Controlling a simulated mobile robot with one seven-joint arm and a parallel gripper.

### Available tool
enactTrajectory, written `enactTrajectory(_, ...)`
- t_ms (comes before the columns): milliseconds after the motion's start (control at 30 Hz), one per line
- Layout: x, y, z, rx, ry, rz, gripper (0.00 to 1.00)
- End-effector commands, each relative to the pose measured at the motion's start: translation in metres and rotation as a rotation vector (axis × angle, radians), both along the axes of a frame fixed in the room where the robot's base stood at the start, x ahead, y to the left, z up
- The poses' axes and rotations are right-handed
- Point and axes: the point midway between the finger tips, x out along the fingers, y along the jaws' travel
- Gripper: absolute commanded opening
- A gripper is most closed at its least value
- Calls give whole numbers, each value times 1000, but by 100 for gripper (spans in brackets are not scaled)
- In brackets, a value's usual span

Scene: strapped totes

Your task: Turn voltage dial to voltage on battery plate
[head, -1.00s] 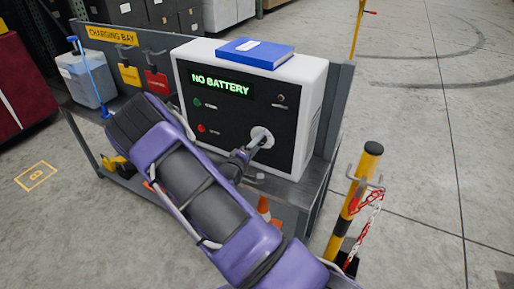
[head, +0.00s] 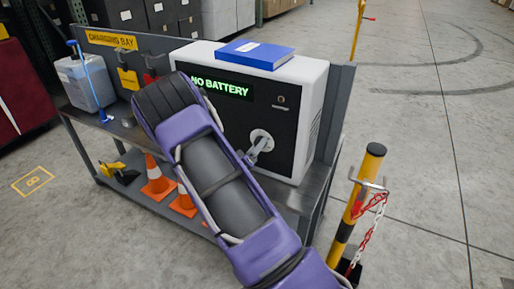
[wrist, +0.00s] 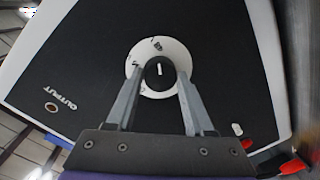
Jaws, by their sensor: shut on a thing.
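The white charger (head: 314,115) stands on a grey bench, its black front panel showing green "NO BATTERY" text. The voltage dial (head: 262,137) is a pale disc low on that panel. In the wrist view the dial (wrist: 177,52) has a black knob (wrist: 160,82) with a white line pointing nearly straight up in the picture. The dial's small markings are unreadable. My gripper (wrist: 160,74) is shut on the knob, one finger on each side; in the head view my gripper (head: 256,150) reaches the dial from below. I see no battery plate with a voltage.
A blue book (head: 255,53) lies on the charger. A yellow-black post (head: 356,200) with a red-white chain stands close to the right. Orange cones (head: 157,183) sit on the lower shelf. A grey container (head: 86,82) stands at the bench's left end.

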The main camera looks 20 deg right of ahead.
Motion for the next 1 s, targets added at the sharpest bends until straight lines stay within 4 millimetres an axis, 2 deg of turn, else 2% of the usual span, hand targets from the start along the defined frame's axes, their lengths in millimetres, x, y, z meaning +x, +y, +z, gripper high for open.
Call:
enactTrajectory(300, 1, 0, 1, 3, -4, 0, 0)
enactTrajectory(333, 1, 0, 1, 3, -4, 0, 54)
enactTrajectory(500, 1, 0, 1, 1, -3, 1, 83)
enactTrajectory(833, -1, 2, 0, 2, -1, 1, 83)
enactTrajectory(1000, -14, 19, 2, 3, -1, 3, 83)
